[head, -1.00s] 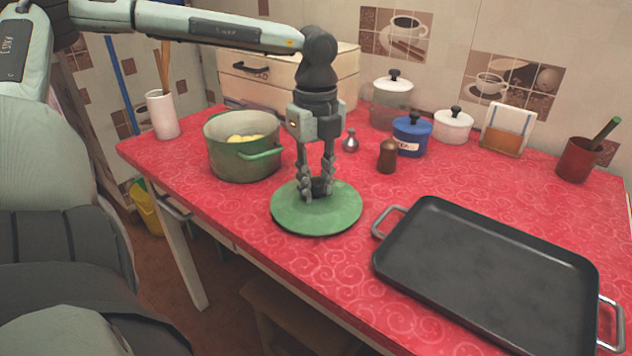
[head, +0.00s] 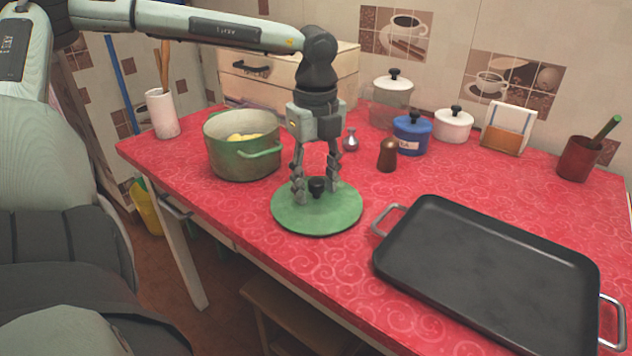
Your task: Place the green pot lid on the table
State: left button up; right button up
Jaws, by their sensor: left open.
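The green pot lid (head: 340,215) lies flat on the red table (head: 235,216), near its front edge, with its dark knob (head: 317,186) upward. My left gripper (head: 316,196) points straight down over the lid. Its fingers are open, one on each side of the knob and apart from it. The green pot (head: 236,162) stands uncovered to the left behind the lid, with yellowish food inside. My right gripper is not in view.
A large black tray (head: 480,270) with metal handles lies to the right of the lid. A brown shaker (head: 387,156) and a small silver shaker (head: 350,141) stand behind it. Canisters, including a blue one (head: 411,135), line the wall side.

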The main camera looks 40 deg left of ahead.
aim_at(316, 179)
pick_arm(q)
jog(key=shift+r, duration=0.15)
notch_tip(316, 179, up, 12)
dwell(0.3)
